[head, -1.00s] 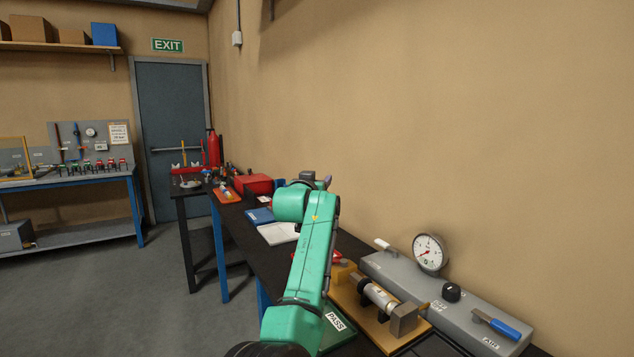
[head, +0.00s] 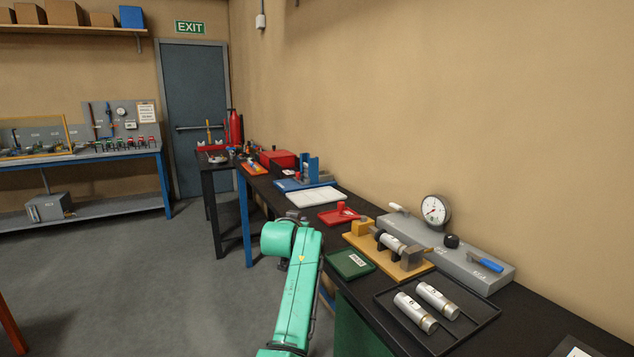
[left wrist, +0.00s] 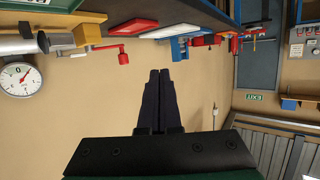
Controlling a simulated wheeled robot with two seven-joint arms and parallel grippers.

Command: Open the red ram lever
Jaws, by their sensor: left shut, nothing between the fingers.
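The red lever (head: 341,206) shows in the head view as a small red knob by the yellow end block (head: 363,228) of the wooden ram fixture (head: 415,270). In the left wrist view the scene is upside down; the lever's red arm and knob (left wrist: 123,58) stick out from the yellow block (left wrist: 87,34). A silver cylinder (head: 391,243) lies in the fixture. My left gripper (left wrist: 160,74) is shut and empty, apart from the lever, which lies to its upper left in the wrist view. In the head view its fingers are hidden behind my arm. My right gripper is not in view.
A grey air panel (head: 470,266) with a gauge (head: 435,209) stands behind the fixture. A black tray (head: 470,335) with two cylinders is in front. Open floor is left.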

